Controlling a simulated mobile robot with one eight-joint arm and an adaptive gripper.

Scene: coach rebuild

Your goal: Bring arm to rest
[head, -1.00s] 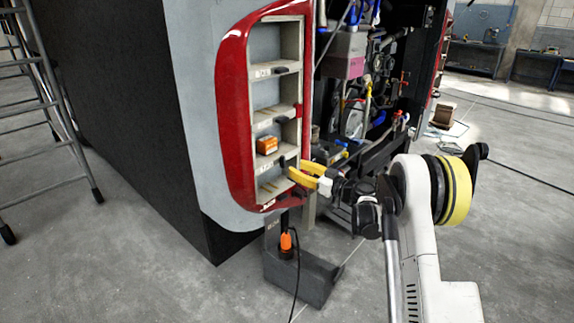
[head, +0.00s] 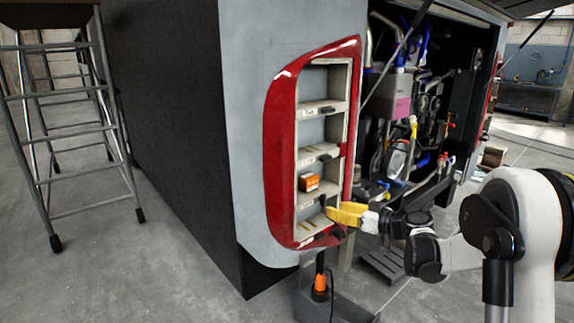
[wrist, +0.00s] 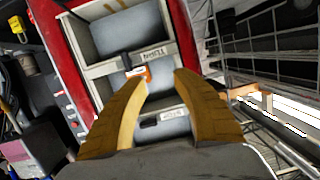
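My gripper (head: 333,213) has yellow fingers and is at the lower part of the red-framed shelf unit (head: 282,140) on the coach's corner. In the wrist view my gripper (wrist: 160,90) has its two fingers spread apart with nothing held between them. The shelf unit also shows in the wrist view (wrist: 75,48), beyond the fingertips. A small orange box (head: 309,182) sits in one compartment, just above and left of the gripper in the head view. It shows between the fingertips in the wrist view (wrist: 138,72), apart from them. My arm reaches in from the right.
An open engine bay (head: 405,110) with hoses and a pink-filled tank (head: 397,103) lies right of the shelf. A raised flap hangs above it. An orange-and-black tool (head: 320,287) stands below. A metal ladder (head: 70,130) is at the left; the floor between is clear.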

